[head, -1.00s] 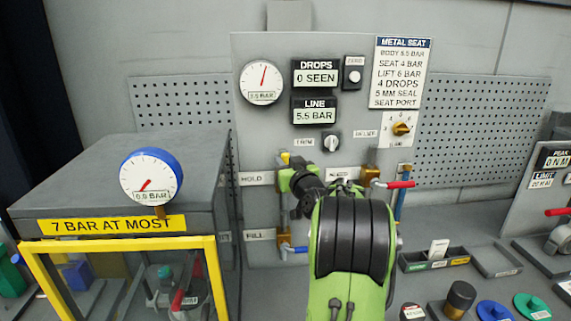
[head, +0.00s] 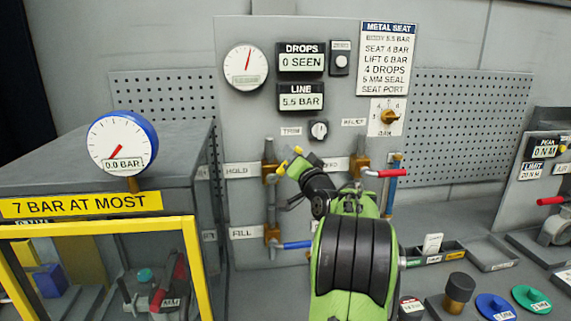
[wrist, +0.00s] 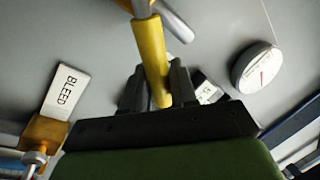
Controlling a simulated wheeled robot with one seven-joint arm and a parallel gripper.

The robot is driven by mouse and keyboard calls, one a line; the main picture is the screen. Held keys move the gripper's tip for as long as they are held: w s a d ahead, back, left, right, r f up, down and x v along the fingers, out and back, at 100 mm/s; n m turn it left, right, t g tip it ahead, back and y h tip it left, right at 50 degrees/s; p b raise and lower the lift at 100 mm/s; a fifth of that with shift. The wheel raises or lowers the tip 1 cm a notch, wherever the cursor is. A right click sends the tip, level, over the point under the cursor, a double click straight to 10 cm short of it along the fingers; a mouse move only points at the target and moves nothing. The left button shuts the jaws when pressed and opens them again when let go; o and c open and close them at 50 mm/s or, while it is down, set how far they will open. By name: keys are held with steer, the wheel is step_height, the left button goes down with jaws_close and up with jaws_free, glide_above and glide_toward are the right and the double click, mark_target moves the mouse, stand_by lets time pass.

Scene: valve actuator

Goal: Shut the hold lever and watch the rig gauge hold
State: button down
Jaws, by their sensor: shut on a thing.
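The hold valve (head: 269,173) is a brass body beside the HOLD label (head: 237,170). My gripper (head: 290,163) is just right of it, shut on its yellow hold lever (wrist: 150,50). The wrist view shows the lever between my dark fingers (wrist: 156,88). In the head view only bits of yellow show, and the lever's exact angle is hard to tell. The rig gauge (head: 246,67) is a white dial on the panel with its needle near upright; it also shows in the wrist view (wrist: 255,67). The LINE display (head: 301,97) reads 5.5 BAR.
The blue fill lever (head: 297,245) lies level below. The red bleed lever (head: 392,173) points right. A blue-rimmed gauge (head: 122,144) reads 0.0 BAR above a yellow-framed cabinet (head: 100,226). The DROPS display (head: 301,58) reads 0 SEEN. Small parts stand on the bench at right.

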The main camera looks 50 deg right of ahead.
step_height(320, 180, down, 7)
steer(key=s+d+m+g+h+b, duration=0.1)
steer(key=s+d+m+h+b, duration=0.1)
steer(key=m, duration=1)
steer(key=shift+d+m+h+b, duration=0.35)
steer(key=shift+h+b, duration=0.25)
steer(key=shift+h, duration=0.5)
steer(key=shift+s+f, duration=0.1)
steer(key=shift+f, duration=0.1)
steer(key=c, duration=1)
jaws_free()
steer(key=shift+c, duration=0.2)
